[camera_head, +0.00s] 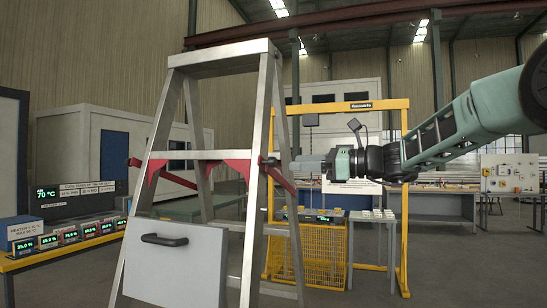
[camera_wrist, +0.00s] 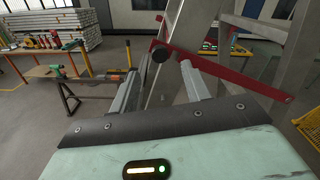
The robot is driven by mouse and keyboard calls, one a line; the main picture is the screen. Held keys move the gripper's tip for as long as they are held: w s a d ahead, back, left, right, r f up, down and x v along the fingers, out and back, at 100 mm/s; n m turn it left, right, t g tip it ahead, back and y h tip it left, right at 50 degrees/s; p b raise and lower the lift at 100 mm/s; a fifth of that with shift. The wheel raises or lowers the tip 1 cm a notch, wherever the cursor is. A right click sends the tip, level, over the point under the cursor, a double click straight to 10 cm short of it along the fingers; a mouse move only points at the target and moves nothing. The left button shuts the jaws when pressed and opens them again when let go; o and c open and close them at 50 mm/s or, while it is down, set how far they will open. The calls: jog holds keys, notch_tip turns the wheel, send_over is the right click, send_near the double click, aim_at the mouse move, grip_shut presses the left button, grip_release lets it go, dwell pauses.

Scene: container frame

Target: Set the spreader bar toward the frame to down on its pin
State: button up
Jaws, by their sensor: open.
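The aluminium stepladder (camera_head: 262,110) stands open with a red spreader bar on each side. The spreader bar on the yellow frame's side (camera_head: 281,179) slopes down to the right from a red bracket on the front rail. In the wrist view this red bar (camera_wrist: 240,82) runs from upper left to lower right, past a dark round knob (camera_wrist: 160,53) near its left end. Its seating on a pin cannot be made out. My gripper (camera_head: 296,166) is open and empty beside the bar; in the wrist view its fingers (camera_wrist: 160,80) stand apart, with the knob just beyond them.
A yellow frame (camera_head: 404,200) stands behind the ladder, with a yellow mesh crate (camera_head: 310,256) below. A grey panel with a black handle (camera_head: 177,270) is at the ladder's front. A bench with several displays (camera_head: 70,249) is at left. Open floor lies at right.

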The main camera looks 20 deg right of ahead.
aim_at(276, 162)
jog(key=p+x, duration=0.2)
jog(key=x, duration=0.6)
